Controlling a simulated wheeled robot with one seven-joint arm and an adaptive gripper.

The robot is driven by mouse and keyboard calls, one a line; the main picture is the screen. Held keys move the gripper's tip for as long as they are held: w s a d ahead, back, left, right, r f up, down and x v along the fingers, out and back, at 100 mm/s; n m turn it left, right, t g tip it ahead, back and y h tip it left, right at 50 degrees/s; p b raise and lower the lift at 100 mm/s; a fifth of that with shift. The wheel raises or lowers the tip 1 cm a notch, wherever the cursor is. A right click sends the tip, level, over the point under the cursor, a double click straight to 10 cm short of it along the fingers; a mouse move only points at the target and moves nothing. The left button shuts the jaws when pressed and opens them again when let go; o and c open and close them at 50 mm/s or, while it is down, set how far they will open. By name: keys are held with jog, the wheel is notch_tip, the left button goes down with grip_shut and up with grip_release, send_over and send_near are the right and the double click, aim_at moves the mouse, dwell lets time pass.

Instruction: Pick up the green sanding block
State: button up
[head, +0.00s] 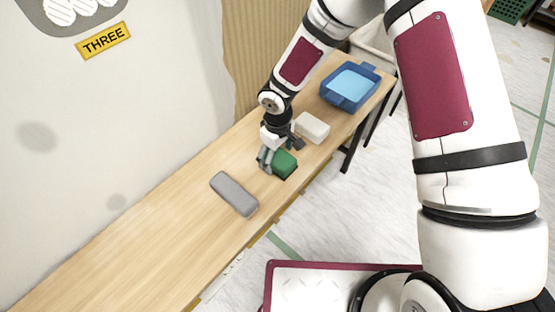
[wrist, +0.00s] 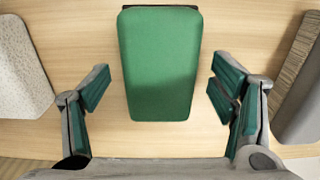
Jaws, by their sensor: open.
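The green sanding block (head: 285,164) lies on the wooden table beside my gripper in the head view, partly hidden by it. In the wrist view the green block (wrist: 160,65) lies between the two fingers, with bare wood showing on both sides. My gripper (head: 272,157) is open, and its fingers (wrist: 163,95) stand apart from the block's sides in the wrist view. I cannot tell how far the fingertips are above the table.
A white block (head: 312,128) lies just behind the green one, and a long grey block (head: 234,194) lies in front to the left. A blue tray (head: 349,87) stands at the table's far end. The table's near-left stretch (head: 120,255) is clear. A wall runs along the left.

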aim_at(277, 156)
jog(key=shift+f, duration=0.5)
jog(key=c, duration=1.3)
jog(key=shift+r, duration=0.1)
notch_tip(277, 156, up, 10)
jog(key=shift+p, duration=0.8)
